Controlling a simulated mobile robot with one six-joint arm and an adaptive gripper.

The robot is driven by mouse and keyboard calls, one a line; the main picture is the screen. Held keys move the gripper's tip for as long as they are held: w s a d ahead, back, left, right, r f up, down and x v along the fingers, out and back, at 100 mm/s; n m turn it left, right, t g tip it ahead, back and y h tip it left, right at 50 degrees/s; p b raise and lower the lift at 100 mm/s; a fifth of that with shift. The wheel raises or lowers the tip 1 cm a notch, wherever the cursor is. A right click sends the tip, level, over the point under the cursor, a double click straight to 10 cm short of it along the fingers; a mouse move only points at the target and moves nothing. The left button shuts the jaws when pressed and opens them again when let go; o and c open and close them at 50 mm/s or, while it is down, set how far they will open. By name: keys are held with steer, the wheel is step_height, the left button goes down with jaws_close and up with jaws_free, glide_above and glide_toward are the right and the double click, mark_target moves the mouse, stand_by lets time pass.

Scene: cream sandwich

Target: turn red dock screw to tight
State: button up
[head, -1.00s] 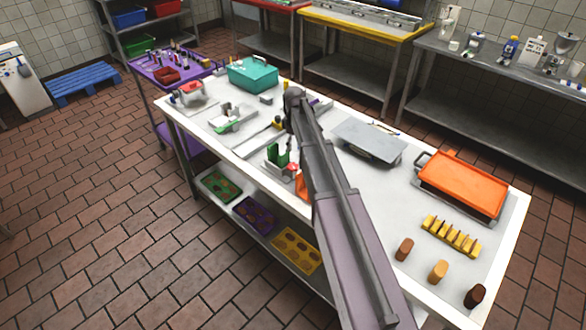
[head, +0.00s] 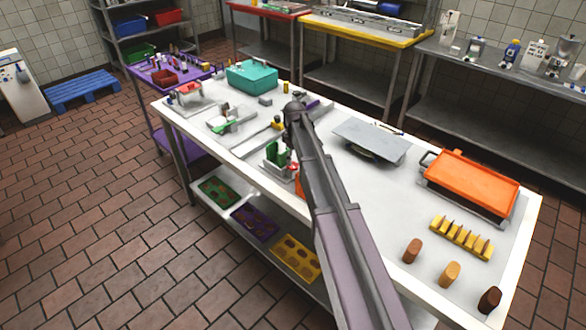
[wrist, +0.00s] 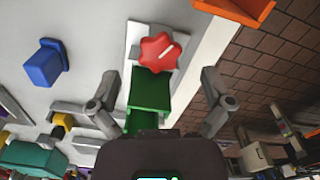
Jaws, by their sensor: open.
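The red dock screw (wrist: 160,52) is a lobed red knob with a white line across its top, slanting up to the right in the wrist view. It sits on a white base beside a green block (wrist: 150,88). In the head view the red screw (head: 293,167) is partly hidden by my arm. The green block (head: 277,154) stands just left of it. My gripper (wrist: 160,75) is open, its fingers apart on either side of the screw and green block. I see no finger touching the screw. The head view does not show the fingertips clearly.
A blue piece (wrist: 46,62) lies left in the wrist view. An orange piece (wrist: 238,10) is at upper right. The white table (head: 235,160) also holds a teal box (head: 252,76), a grey plate (head: 372,140) and an orange tray (head: 470,185). Brick floor lies beyond its edge.

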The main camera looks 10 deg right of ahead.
mark_target(294, 165)
steer(key=shift+f+b, duration=1.2)
steer(key=shift+f, duration=0.3)
